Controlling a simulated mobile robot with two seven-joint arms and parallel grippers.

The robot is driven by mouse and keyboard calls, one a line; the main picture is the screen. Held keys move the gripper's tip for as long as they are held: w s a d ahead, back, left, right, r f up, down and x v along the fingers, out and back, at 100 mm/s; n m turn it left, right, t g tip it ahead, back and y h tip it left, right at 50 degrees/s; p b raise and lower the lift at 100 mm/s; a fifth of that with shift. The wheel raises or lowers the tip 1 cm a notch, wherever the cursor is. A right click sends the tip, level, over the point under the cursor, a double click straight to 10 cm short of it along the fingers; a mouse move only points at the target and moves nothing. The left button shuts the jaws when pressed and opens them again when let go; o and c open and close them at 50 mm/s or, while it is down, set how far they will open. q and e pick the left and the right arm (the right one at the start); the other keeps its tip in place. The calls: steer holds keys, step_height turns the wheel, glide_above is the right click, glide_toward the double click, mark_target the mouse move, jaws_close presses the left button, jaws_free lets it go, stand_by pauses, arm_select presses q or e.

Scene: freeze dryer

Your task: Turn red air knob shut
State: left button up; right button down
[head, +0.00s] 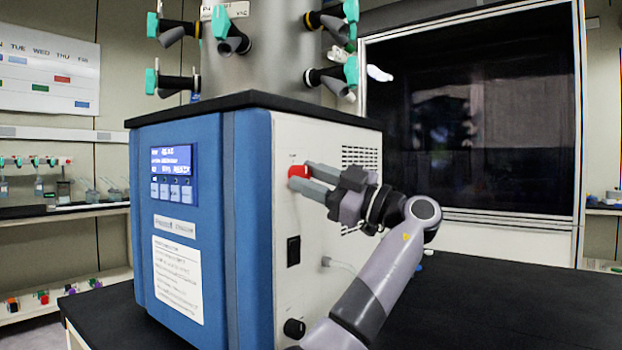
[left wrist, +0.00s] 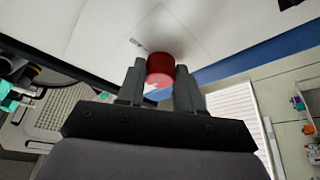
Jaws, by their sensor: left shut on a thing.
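The red air knob (head: 299,171) sticks out from the white side panel of the blue freeze dryer (head: 245,200). My left gripper (head: 306,175) reaches it from the right, with its fingers pointing at the panel. In the left wrist view the red knob (left wrist: 160,68) sits between the two fingertips of the left gripper (left wrist: 160,82), which are shut on it. The fingers hide part of the knob in the head view. I cannot tell the knob's turn angle. My right gripper is not in view.
A steel drum (head: 265,55) with several teal-handled valves stands on the dryer's black top. Below the knob are a black switch (head: 293,251), a hose fitting (head: 327,262) and a black round knob (head: 294,328). The black bench (head: 510,300) is clear at right.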

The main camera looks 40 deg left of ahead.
arm_select(q)
steer(key=o, duration=1)
steer(key=shift+o, duration=0.2)
steer(key=shift+w+d+f, duration=0.1)
steer(key=shift+d, duration=0.25)
steer(key=v, duration=0.6)
steer(key=shift+d+p, duration=0.2)
steer(key=shift+p, duration=0.1)
steer(key=shift+f, duration=0.15)
